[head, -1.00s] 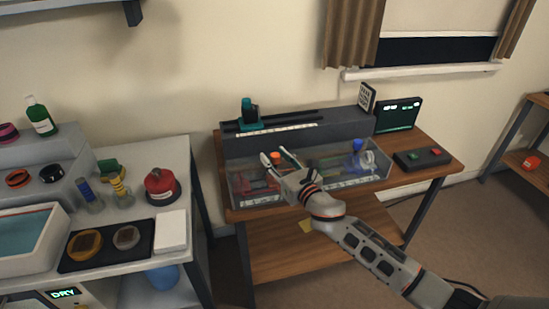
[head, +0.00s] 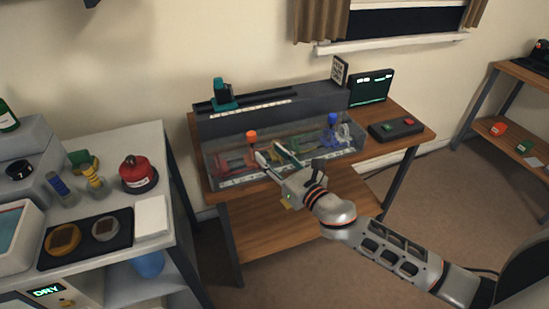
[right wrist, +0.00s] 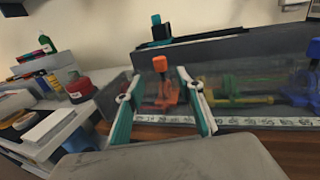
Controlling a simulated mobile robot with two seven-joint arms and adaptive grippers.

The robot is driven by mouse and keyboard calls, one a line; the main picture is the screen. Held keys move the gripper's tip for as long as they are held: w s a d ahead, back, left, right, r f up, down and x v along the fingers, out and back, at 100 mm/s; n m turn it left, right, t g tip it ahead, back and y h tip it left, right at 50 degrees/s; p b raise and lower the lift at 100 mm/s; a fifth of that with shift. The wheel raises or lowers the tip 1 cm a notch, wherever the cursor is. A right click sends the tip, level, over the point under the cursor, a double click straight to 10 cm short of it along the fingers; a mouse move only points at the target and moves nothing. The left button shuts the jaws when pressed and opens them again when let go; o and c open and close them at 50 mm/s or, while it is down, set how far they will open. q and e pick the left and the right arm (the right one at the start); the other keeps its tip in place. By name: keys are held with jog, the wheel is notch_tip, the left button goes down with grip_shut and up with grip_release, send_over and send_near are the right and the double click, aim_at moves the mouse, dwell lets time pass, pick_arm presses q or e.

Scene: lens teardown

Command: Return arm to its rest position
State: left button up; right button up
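My right arm reaches in from the lower right of the head view. Its gripper (head: 270,151) is at the front of a clear-walled bench fixture, to the right of an orange-topped clamp (head: 252,135). In the right wrist view the two teal-lined fingers (right wrist: 156,97) stand apart with nothing held between them. The orange clamp (right wrist: 160,65) shows beyond them, behind the clear front wall. I cannot tell whether the fingers touch the wall. My left gripper is out of view.
The fixture (head: 240,122) stands on a wooden bench (head: 410,138) with a small screen (head: 371,88) and a button box (head: 396,130). A grey table at left holds a red container (head: 137,172) and a black tray (head: 85,246). Open floor lies to the right.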

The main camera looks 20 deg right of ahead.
jog(key=shift+s+d, duration=0.2)
jog(key=shift+s, duration=0.4)
jog(key=shift+s+d+m, duration=0.15)
jog(key=shift+d+m, duration=0.05)
jog(key=shift+m, duration=0.3)
jog(key=s+d+f+m+g+h, duration=0.35)
jog(key=s+d+m, duration=0.25)
jog(key=s+m, duration=0.4)
jog(key=s+d+f+m+g+h, duration=0.3)
jog(key=s+d+f+m, duration=0.3)
jog(key=s+m, duration=0.4)
jog(key=s+d+f+m+g+h, duration=0.35)
jog(key=s+d+m, duration=0.4)
jog(key=m, duration=0.45)
jog(key=w+a+f+m+t+y, duration=0.1)
jog(key=a+f+m+t+y, duration=0.1)
jog(key=a+f+y, duration=0.5)
jog(key=a+f+t, duration=0.1)
jog(key=a+f, duration=0.4)
jog(key=a, duration=0.4)
jog(key=shift+w+a+f+t, duration=0.25)
jog(key=shift+w+f+t, duration=0.05)
jog(key=shift+t, duration=0.1)
